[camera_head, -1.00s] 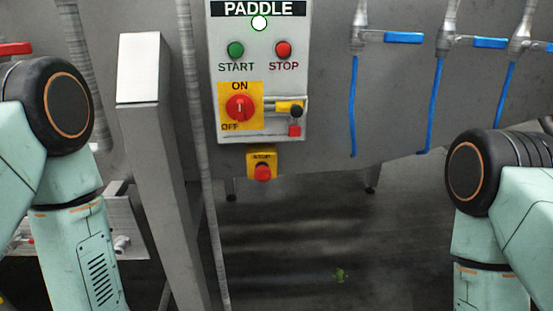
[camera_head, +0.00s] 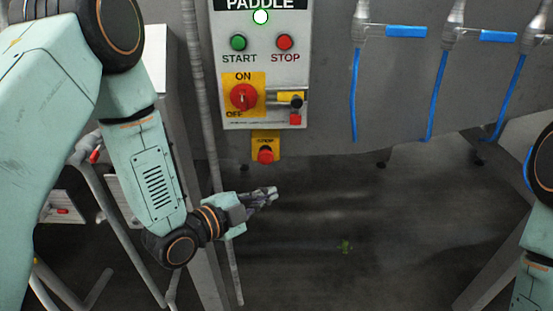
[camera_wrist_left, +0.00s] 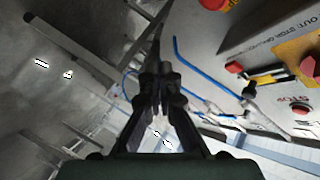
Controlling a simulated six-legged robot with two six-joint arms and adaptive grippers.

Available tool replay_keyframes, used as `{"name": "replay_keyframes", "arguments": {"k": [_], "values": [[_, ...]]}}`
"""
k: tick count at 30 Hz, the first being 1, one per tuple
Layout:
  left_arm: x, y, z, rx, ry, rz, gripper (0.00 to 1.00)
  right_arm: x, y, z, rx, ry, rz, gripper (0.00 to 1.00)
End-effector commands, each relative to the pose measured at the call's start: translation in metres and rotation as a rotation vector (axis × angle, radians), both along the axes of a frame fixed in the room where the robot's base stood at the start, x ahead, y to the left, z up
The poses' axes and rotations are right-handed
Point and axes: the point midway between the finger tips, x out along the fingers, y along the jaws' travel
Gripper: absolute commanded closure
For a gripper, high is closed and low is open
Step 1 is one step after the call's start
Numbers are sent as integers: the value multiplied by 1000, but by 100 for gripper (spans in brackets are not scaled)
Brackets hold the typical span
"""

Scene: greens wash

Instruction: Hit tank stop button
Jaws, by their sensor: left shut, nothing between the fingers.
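The grey control panel labelled PADDLE (camera_head: 218,60) carries a red STOP button (camera_head: 285,42) beside a green START button (camera_head: 238,42). Below the panel, a small yellow box (camera_head: 275,138) bears a red mushroom button (camera_head: 265,156); its label is too small to read. My left gripper (camera_head: 272,194) is shut and empty, below the mushroom button and apart from it. In the left wrist view the closed fingers (camera_wrist_left: 158,85) point up the picture, with the panel's STOP button (camera_wrist_left: 300,111) at the right. My right gripper is out of view.
A red rotary switch (camera_head: 243,97) and a yellow-black switch (camera_head: 291,99) sit on the panel. Blue-handled valves (camera_head: 405,31) and blue hoses (camera_head: 437,95) are at the right. A grey conduit (camera_head: 192,80) runs left of the panel. Space below the tank is open.

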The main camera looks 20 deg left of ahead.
Motion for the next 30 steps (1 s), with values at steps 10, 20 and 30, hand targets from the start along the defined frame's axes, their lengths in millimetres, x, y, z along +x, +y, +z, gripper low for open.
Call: {"name": "replay_keyframes", "arguments": {"k": [10, 20, 30], "values": [[-1, 3, 1, 32, -20, -2, 100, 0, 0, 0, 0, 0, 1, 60], [15, 5, 1, 31, -23, -3, 100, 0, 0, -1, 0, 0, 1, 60], [57, 16, 1, 31, -23, -4, 100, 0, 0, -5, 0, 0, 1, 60]]}}
